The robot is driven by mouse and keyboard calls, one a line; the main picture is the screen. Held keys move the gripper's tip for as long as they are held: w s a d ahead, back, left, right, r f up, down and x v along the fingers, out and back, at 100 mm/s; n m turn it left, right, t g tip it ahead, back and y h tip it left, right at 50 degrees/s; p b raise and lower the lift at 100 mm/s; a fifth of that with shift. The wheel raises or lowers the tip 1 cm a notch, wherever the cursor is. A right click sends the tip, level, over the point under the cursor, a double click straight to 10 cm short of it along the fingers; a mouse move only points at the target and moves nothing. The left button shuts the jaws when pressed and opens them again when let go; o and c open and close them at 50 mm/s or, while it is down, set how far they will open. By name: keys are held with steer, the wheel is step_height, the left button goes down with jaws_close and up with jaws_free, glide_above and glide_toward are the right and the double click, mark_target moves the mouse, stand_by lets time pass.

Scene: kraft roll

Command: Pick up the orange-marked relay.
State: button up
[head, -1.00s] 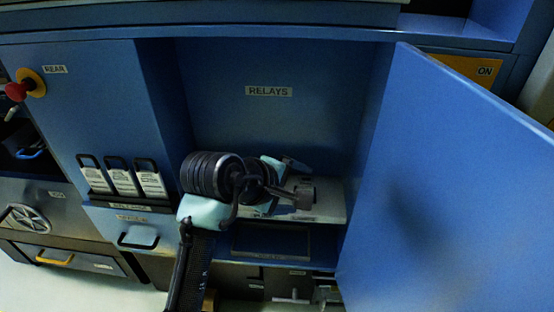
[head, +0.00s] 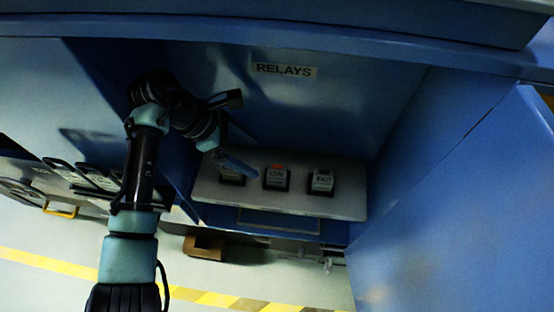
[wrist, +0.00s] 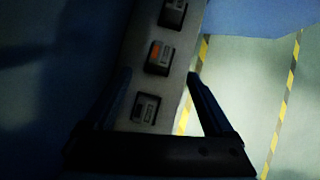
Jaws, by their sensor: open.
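The orange-marked relay (head: 276,177) is a small dark block with a pale label and an orange mark on top. It stands in the middle of three relays on a light shelf (head: 345,205) inside the blue cabinet. It also shows in the wrist view (wrist: 159,57), beyond the fingertips. My gripper (head: 245,160) is above the left part of the shelf, left of the orange-marked relay and apart from it. In the wrist view my gripper (wrist: 160,75) has its two fingers spread with nothing held between them.
Another relay (head: 321,182) stands to the right, and one (head: 232,176) to the left, partly behind my gripper. The open blue door (head: 470,210) bounds the right side. The cabinet back wall (head: 330,105) carries a RELAYS label. A brown box (head: 205,247) lies on the floor below.

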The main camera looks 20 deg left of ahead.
mark_target(275, 171)
steer(key=x, duration=0.4)
steer(key=shift+s+d+f+b, duration=0.15)
steer(key=shift+d+b, duration=0.05)
steer(key=shift+b, duration=0.15)
steer(key=b+x, duration=0.1)
steer(key=x, duration=0.5)
steer(key=shift+d+f, duration=0.2)
steer(key=shift+f, duration=0.15)
jaws_close()
